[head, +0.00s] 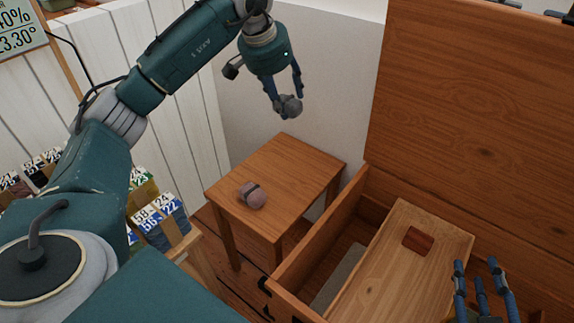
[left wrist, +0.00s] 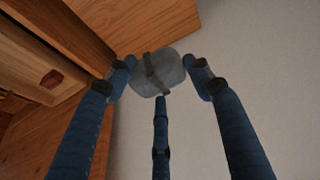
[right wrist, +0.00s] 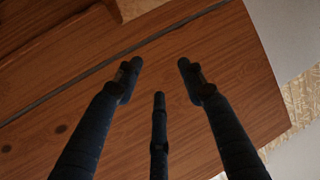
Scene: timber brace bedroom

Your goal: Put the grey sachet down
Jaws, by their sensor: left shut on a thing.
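The grey sachet (head: 291,106) is held between the fingertips of my left gripper (head: 284,98), raised in front of the pale wall, above and beyond the small wooden table. In the left wrist view the sachet (left wrist: 157,74) looks rounded, with a dark band around it, and the fingers close on it from several sides. A second, pinkish-brown sachet (head: 252,196) with a grey band lies on the small table (head: 290,165). My right gripper (head: 485,285) is open and empty over the right part of the wooden chest; its fingers (right wrist: 158,80) stand apart in the right wrist view.
The open wooden chest (head: 318,240) stands right of the small table, its lid (head: 475,90) raised. Number-labelled packets (head: 160,222) stand at the left. Much of the small table's top is clear.

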